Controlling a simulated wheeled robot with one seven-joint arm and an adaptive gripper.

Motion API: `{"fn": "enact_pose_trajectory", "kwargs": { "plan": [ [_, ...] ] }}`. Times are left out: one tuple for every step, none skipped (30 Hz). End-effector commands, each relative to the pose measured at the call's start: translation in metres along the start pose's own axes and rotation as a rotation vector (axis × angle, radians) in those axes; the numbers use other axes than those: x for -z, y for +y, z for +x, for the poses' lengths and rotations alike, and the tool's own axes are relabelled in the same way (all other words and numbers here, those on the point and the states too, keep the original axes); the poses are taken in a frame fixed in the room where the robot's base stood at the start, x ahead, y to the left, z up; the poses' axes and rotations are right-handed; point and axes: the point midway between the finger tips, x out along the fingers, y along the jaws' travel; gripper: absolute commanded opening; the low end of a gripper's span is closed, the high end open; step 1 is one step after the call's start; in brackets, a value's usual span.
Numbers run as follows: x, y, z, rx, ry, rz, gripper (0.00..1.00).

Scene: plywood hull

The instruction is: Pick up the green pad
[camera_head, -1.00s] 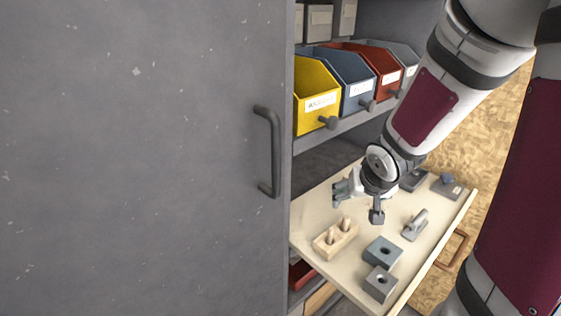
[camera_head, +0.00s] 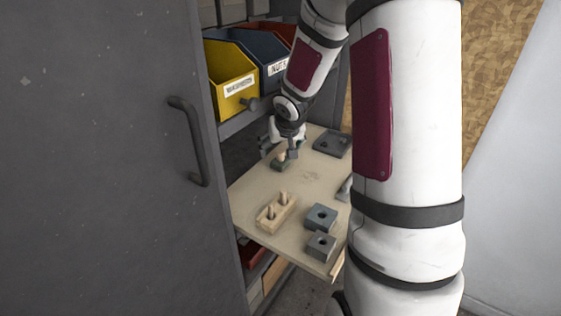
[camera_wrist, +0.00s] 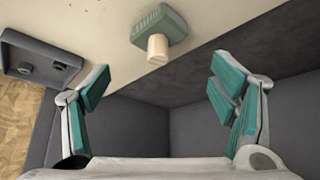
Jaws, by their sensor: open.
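The green pad (camera_wrist: 160,22) is a small ribbed green block with a pale wooden peg (camera_wrist: 158,47) on it, at the top middle of the wrist view. In the head view the pad (camera_head: 279,166) is small and dark green, on the pale pull-out board (camera_head: 245,188) near its back left edge. My gripper (camera_head: 280,152) is just behind and above it, partly covering it. In the wrist view my gripper (camera_wrist: 160,88) is open with teal finger pads wide apart. Nothing is between them, and the pad lies beyond the fingertips.
A wooden block with pegs (camera_head: 277,212) and two grey blocks with holes (camera_head: 320,217) stand toward the board's front. A dark grey tray (camera_head: 332,144) lies right of my gripper. Bins (camera_head: 229,76) stand on the shelf above. A grey cabinet door (camera_head: 90,150) fills the left.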

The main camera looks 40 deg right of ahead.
Motion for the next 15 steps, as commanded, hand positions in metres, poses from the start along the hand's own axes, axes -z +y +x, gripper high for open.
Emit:
{"fn": "enact_pose_trajectory", "kwargs": {
  "plan": [
    [-0.004,-0.001,0.014,0.0,-0.005,-0.002,0.78],
    [-0.004,-0.002,0.019,0.001,-0.004,-0.002,0.78],
    [-0.004,-0.002,0.025,0.001,-0.005,-0.003,0.78],
    [-0.004,-0.001,0.03,0.0,-0.006,-0.003,0.78],
    [-0.004,-0.001,0.033,0.0,-0.005,-0.002,0.78],
    [-0.004,-0.001,0.038,-0.001,-0.005,-0.001,0.78],
    [-0.003,-0.001,0.04,-0.001,-0.004,-0.001,0.78],
    [-0.003,-0.001,0.042,0.0,-0.004,-0.001,0.78],
    [-0.003,-0.001,0.044,0.0,-0.004,-0.002,0.78],
    [-0.003,-0.001,0.045,0.0,-0.004,-0.002,0.78],
    [-0.003,-0.001,0.046,0.0,-0.004,-0.002,0.78],
    [-0.003,-0.001,0.046,0.0,-0.003,-0.002,0.78],
    [-0.003,-0.001,0.045,0.0,-0.003,-0.002,0.78],
    [-0.003,-0.001,0.045,0.0,-0.003,-0.002,0.78],
    [-0.003,-0.001,0.045,0.0,-0.003,-0.002,0.78]
  ]
}}
